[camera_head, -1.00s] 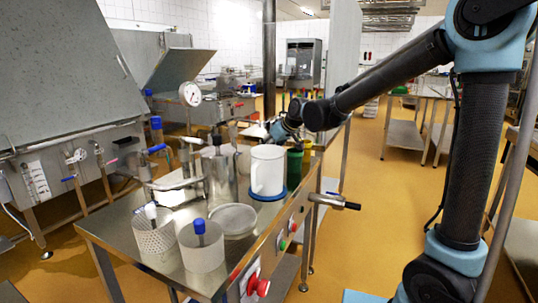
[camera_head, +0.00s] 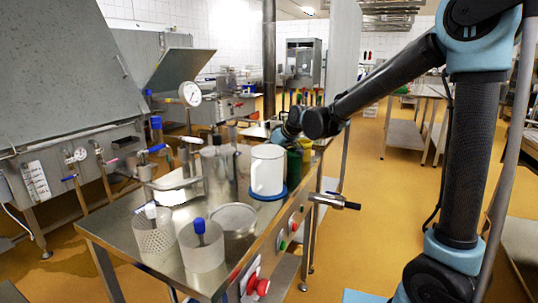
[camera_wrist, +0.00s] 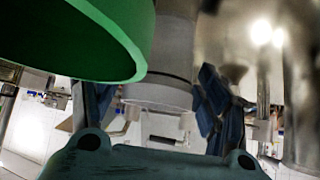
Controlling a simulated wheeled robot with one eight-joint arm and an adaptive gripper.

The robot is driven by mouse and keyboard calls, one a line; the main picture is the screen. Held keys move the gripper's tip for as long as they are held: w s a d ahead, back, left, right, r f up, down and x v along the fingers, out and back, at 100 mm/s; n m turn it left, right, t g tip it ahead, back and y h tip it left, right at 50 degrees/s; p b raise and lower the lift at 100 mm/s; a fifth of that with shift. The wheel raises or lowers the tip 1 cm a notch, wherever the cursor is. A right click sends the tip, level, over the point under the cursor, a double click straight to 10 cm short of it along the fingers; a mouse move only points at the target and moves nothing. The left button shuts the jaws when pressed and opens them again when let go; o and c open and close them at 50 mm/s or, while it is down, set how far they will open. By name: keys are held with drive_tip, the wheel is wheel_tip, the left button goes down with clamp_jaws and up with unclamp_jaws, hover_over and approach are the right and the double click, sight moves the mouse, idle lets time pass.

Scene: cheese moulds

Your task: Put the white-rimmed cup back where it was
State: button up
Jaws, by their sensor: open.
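In the wrist view, a grey cylindrical cup with a pale whitish rim (camera_wrist: 158,97) is between the two fingers of my gripper (camera_wrist: 152,88). The fingers are open, one on each side of it; I cannot tell whether either touches it. In the head view, my wrist is over the far right end of the steel table (camera_head: 130,222), and the fingers and this cup cannot be made out there. A green cup (camera_wrist: 75,45) fills the upper left of the wrist view, very close. Green cups (camera_head: 293,165) also show in the head view beside my wrist.
A perforated mould (camera_head: 154,236), a translucent beaker (camera_head: 203,252) and a round dish (camera_head: 234,220) stand nearer. A crank handle (camera_head: 335,201) sticks out from the table's right side.

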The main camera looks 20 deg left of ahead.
drive_tip(key=shift+r, duration=0.1)
drive_tip(key=v, duration=1.2)
drive_tip(key=s+d+f+m+h, duration=0.1)
drive_tip(key=d+f+m+h, duration=0.15)
drive_tip(key=d, duration=1.05)
drive_tip(key=s+d+f+m+h, duration=0.1)
drive_tip(key=d+f+m+h, duration=0.2)
drive_tip(key=d, duration=1.1)
drive_tip(key=s+d+f+m+g+h, duration=0.1)
drive_tip(key=s+d+f+m, duration=0.2)
drive_tip(key=s+d+f, duration=0.4)
drive_tip(key=s+d+f+m+h, duration=0.1)
drive_tip(key=s+d+f+m, duration=0.3)
drive_tip(key=s+d+f, duration=0.4)
drive_tip(key=s+d, duration=0.2)
drive_tip(key=d, duration=0.4)
drive_tip(key=shift+s+f+g, duration=0.15)
drive_tip(key=shift+s+g, duration=0.2)
drive_tip(key=shift+g, duration=0.05)
drive_tip(key=shift+h, duration=0.25)
